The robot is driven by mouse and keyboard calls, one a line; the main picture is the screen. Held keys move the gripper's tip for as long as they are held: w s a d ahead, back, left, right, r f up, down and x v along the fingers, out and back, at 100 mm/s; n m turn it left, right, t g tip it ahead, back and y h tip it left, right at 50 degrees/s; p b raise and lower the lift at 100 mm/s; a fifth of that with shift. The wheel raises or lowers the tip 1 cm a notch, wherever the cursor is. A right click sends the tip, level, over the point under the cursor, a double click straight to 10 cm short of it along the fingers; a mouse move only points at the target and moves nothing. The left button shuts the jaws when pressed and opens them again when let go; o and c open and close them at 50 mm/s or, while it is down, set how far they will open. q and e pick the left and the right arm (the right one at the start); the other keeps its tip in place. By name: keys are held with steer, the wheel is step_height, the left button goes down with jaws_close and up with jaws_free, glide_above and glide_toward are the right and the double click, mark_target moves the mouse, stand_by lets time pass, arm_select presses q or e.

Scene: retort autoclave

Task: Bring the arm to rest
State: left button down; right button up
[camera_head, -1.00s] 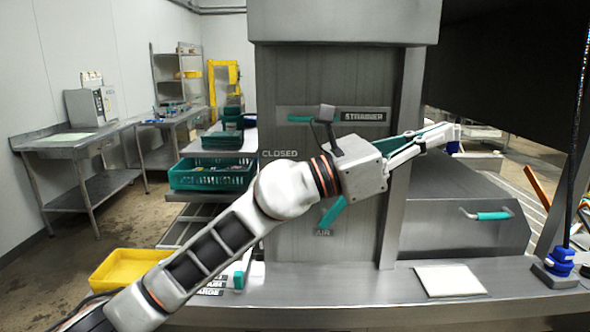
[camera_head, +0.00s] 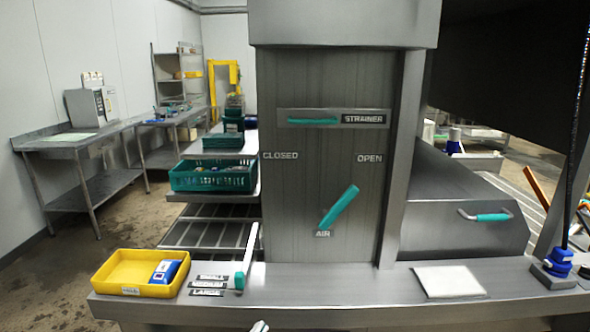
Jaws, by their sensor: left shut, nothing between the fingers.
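Only a small pale tip of my left gripper (camera_head: 260,327) shows at the bottom edge, in front of the steel ledge. It is shut and empty, and the rest of my left arm is out of view. Above it stands the grey panel (camera_head: 290,215) with a level teal strainer handle (camera_head: 312,121) and a tilted teal air lever (camera_head: 341,205) that leans up toward OPEN. The gripper touches neither handle. My right gripper is not in view.
A yellow tray (camera_head: 104,275) with a blue and white item (camera_head: 166,271) sits on the ledge at left. A white lever with a teal end (camera_head: 240,280) stands beside size labels. A white sheet (camera_head: 448,281) and a blue fitting (camera_head: 558,262) are at right.

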arm_select(q)
steer(key=s+a+f+n+g+y, duration=0.2)
steer(key=s+a+f, duration=0.4)
steer(key=s+f, duration=0.5)
steer(key=s+a+f+n+g+y, duration=0.2)
steer(key=s+a+f+n+g, duration=0.2)
steer(key=s+f+n, duration=0.3)
steer(key=s+a+f, duration=0.1)
steer(key=s+f, duration=0.3)
steer(key=shift+s+a+g, duration=0.3)
steer(key=shift+s+a, duration=0.05)
steer(key=shift+s, duration=0.05)
steer(key=shift+f, duration=0.1)
